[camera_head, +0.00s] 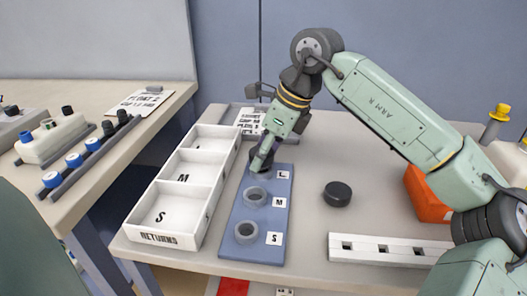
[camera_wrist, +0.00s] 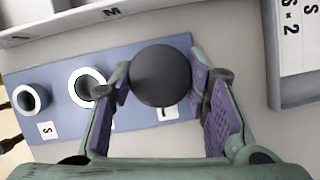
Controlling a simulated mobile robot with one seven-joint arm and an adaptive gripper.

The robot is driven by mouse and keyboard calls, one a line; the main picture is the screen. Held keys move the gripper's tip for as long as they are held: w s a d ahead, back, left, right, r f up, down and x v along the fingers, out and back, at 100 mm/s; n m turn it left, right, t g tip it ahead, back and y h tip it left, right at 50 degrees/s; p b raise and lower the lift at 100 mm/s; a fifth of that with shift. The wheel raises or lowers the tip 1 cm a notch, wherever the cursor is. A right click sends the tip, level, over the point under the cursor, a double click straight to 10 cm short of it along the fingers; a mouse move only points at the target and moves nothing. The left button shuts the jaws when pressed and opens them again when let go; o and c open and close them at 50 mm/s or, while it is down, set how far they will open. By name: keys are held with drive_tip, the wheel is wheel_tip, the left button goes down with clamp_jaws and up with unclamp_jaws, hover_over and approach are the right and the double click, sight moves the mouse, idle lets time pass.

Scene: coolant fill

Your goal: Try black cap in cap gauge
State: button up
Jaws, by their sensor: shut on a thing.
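The cap gauge (camera_head: 234,220) is a blue plate with grey rings labelled L, M and S; it also shows in the wrist view (camera_wrist: 62,62). My gripper (camera_head: 260,163) is at its far L end, shut on a black cap (camera_wrist: 160,75). The cap is over the L place and hides the ring there; I cannot tell whether it is seated or just above. The M ring (camera_head: 255,196) and S ring (camera_head: 246,232) are empty. Another black cap (camera_head: 338,194) lies on the table right of the gauge.
A white returns tray (camera_head: 172,238) with lettered compartments stands left of the gauge. A white strip with square holes (camera_head: 390,250) lies at the front right, an orange container (camera_head: 428,200) behind it. A grey tray with a label card (camera_head: 236,110) is at the back.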

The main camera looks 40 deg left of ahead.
drive_tip(key=shift+f+b, duration=0.35)
drive_tip(key=shift+f, duration=0.2)
drive_tip(key=o, duration=1.1)
drive_tip(key=shift+r, duration=0.1)
drive_tip(key=v, duration=1.1)
drive_tip(key=shift+r, duration=0.4)
drive_tip(key=shift+d, duration=0.1)
